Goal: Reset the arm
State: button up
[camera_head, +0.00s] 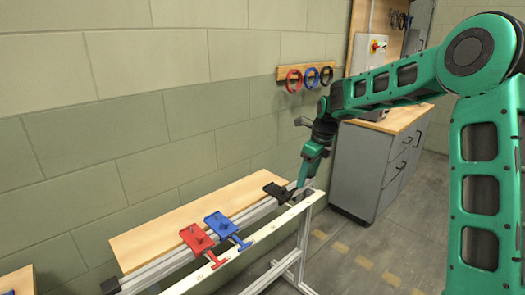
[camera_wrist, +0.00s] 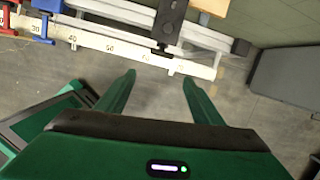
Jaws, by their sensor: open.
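My gripper (camera_head: 305,178) is at the end of my green arm, near the right end of the rail bench. In the wrist view my gripper (camera_wrist: 158,88) shows two green fingers spread apart with nothing between them. The black clamp (camera_head: 278,191) sits on the rail close to the gripper in the head view; it also shows in the wrist view (camera_wrist: 168,22), beyond the fingertips. The gripper appears apart from it, but the exact gap is hard to judge.
A red clamp (camera_head: 197,238) and a blue clamp (camera_head: 222,225) sit further left on the rail. A white scale bar (camera_wrist: 120,48) runs along the bench front. Coloured rings (camera_head: 310,77) hang on the wall. A grey cabinet (camera_head: 365,170) stands right of the bench. Floor at right is open.

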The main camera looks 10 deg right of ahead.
jog(key=s+d+r+n+g+h, duration=0.1)
jog(key=s+d+r+n, duration=0.1)
jog(key=s+d+n, duration=0.75)
jog(key=s+d+r+n+g+h, duration=0.1)
jog(key=s+d+r+n+h, duration=0.2)
jog(key=s, duration=1.2)
jog(key=s+d+f+n+y, duration=0.1)
jog(key=s+n, duration=0.3)
jog(key=s, duration=0.7)
jog(key=s+d+f+n+y, duration=0.1)
jog(key=s+n, duration=0.3)
jog(key=s, duration=0.7)
jog(key=shift+s+f+y, duration=0.3)
jog(key=shift+f+y, duration=0.1)
jog(key=shift+f, duration=0.2)
jog(key=shift+d, duration=0.1)
jog(key=shift+w+f+g, duration=0.25)
jog(key=shift+w+g, duration=0.05)
jog(key=shift+w, duration=0.3)
